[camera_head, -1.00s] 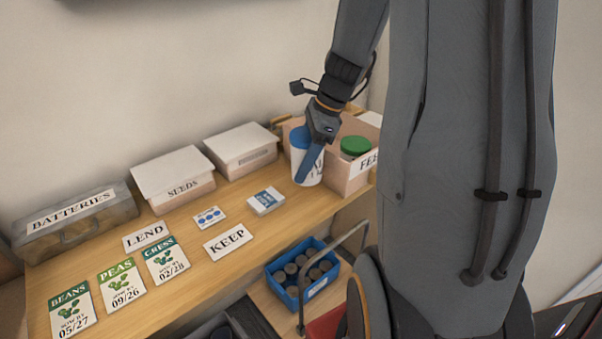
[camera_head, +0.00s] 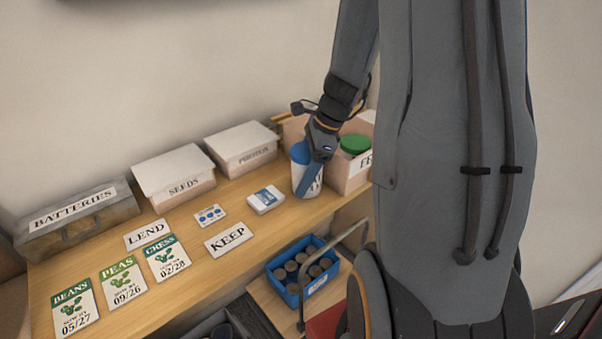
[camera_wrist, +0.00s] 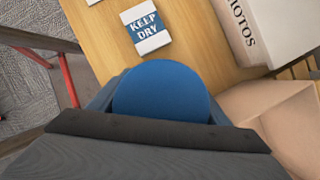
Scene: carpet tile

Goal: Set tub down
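The tub (camera_head: 301,183) is white with a blue lid and stands upright at the right part of the wooden worktop, just left of the open box with the green lid. My gripper (camera_head: 311,172) is shut on the tub, with a finger along its side. In the wrist view the round blue lid of the tub (camera_wrist: 165,92) sits between the two fingers (camera_wrist: 160,108). The tub's base is at or very near the worktop; I cannot tell whether it touches. Part of the tub's label is hidden by the finger.
A small KEEP DRY packet (camera_head: 266,200) lies left of the tub. An open cardboard box (camera_head: 346,174) holding a green-lidded tub (camera_head: 354,144) is close on the right. A white-lidded box (camera_head: 241,150) stands behind. A KEEP card (camera_head: 229,240) lies nearer the front edge.

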